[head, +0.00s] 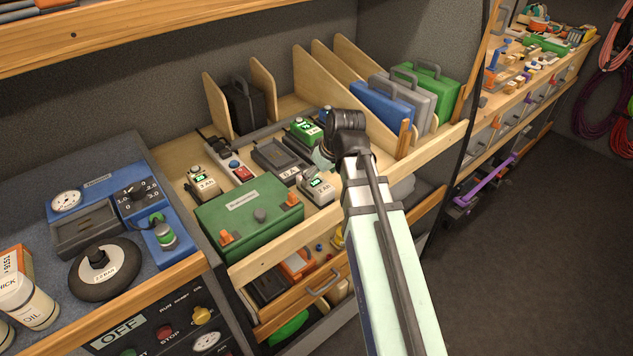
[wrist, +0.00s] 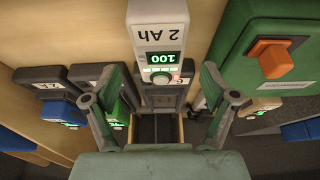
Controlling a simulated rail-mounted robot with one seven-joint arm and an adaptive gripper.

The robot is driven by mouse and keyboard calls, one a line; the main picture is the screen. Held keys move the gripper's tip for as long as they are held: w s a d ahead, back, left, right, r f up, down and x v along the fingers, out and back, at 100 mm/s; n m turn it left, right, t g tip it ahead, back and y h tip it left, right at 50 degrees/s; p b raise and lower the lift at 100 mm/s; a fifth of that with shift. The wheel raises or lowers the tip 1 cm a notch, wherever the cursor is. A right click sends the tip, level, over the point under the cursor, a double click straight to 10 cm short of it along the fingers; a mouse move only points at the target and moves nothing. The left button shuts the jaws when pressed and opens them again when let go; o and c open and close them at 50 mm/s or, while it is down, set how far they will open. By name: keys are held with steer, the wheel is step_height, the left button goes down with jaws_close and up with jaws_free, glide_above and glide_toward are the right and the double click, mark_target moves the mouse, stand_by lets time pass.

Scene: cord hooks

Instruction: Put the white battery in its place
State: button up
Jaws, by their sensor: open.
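A white battery marked "2 Ah" (wrist: 160,30), with a green "100" display, stands ahead of my gripper (wrist: 160,98) in the wrist view. It appears to be the white battery at the bench's front (head: 318,187) in the head view, beside the green case. My gripper is open, its two fingers spread to either side below the battery's display end, with nothing gripped. Contact cannot be told. In the head view my arm hides most of the gripper.
The green case (head: 250,218) with orange latches stands close to the front white battery. A green battery (head: 305,129) and a red-buttoned device (head: 236,168) stand nearby. Wooden dividers (head: 320,85) and blue, grey and green cases (head: 385,103) stand behind.

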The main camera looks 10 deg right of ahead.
steer(key=v, duration=0.7)
steer(key=shift+b, duration=0.45)
